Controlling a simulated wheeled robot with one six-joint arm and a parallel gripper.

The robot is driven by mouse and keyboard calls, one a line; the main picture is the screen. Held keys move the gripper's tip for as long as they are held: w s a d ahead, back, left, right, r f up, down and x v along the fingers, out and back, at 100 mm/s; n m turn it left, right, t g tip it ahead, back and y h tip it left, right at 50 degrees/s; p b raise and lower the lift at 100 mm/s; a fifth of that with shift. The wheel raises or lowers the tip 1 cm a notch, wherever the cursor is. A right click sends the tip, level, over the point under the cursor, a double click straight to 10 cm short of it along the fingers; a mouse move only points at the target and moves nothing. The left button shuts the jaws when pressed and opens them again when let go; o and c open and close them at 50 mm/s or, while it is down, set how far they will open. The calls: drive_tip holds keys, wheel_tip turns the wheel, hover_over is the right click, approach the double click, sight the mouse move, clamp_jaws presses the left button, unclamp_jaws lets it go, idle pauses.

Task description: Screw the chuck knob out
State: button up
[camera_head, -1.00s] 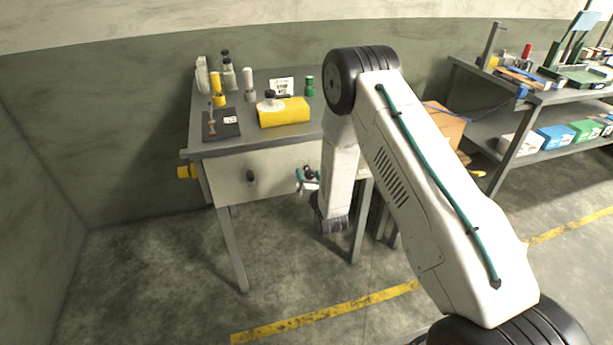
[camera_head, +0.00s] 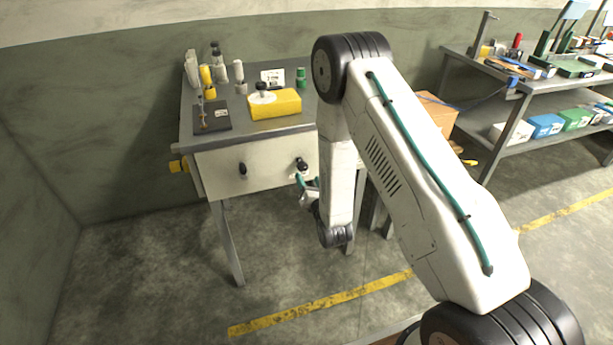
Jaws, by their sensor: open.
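A yellow block (camera_head: 285,103) lies on the grey workbench. A pale round disc with a dark knob (camera_head: 261,87) stands on its top; this looks like the chuck knob. My gripper (camera_head: 304,182) is open and empty in front of the bench, below the bench top and well away from the yellow block. It hangs just below the right dark drawer knob (camera_head: 302,163) and seems apart from it. My own arm hides the right part of the bench and part of the gripper.
The bench (camera_head: 240,140) also carries a dark board (camera_head: 212,117), a white card (camera_head: 272,78), a green cylinder (camera_head: 301,77) and several upright bottles. A left drawer knob (camera_head: 243,169) sticks out. A shelf bench (camera_head: 500,75) stands right. The floor ahead is clear.

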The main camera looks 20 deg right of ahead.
sight(303, 169)
drive_tip(key=shift+w+m, duration=1.25)
drive_tip(key=shift+m, duration=4.6)
drive_tip(key=shift+w+m, duration=1.3)
drive_tip(key=shift+m, duration=4.5)
drive_tip(key=shift+w+m, duration=1.25)
drive_tip(key=shift+m, duration=4.6)
drive_tip(key=c, duration=1)
